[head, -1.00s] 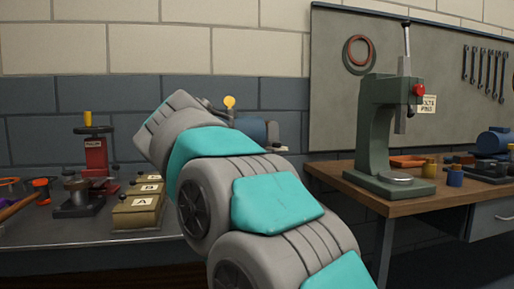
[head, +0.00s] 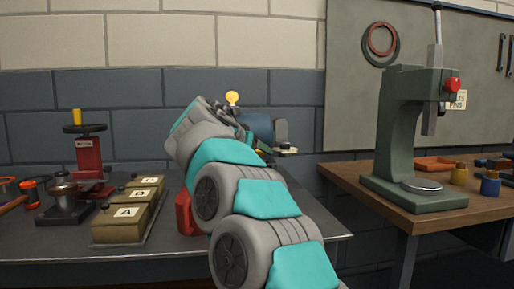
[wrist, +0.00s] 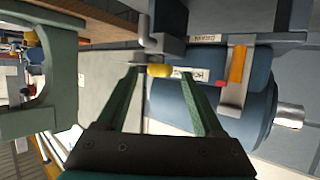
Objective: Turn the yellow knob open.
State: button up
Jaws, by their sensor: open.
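In the wrist view a small yellow knob (wrist: 160,70) sits on a grey bent rod, in line with the gap between my fingertips. My gripper (wrist: 157,75) is open, with its two green fingers spread and nothing held. I cannot tell how far the knob is beyond the tips. In the head view a round yellow knob (head: 232,98) stands up behind my arm, beside a blue machine (head: 257,125). The blue body also shows in the wrist view (wrist: 215,105). My arm hides much of this machine and my gripper in the head view.
A red stand with a yellow-handled wheel (head: 85,128) and several lettered boxes (head: 125,213) stand on the left bench. A red object (head: 184,213) lies close to my arm. A green press (head: 395,140) stands on the right wooden table (head: 345,172).

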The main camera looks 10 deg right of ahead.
jog(key=shift+w+d+f, duration=0.1)
jog(key=shift+w+d, duration=0.05)
grip_shut()
dwell(0.5)
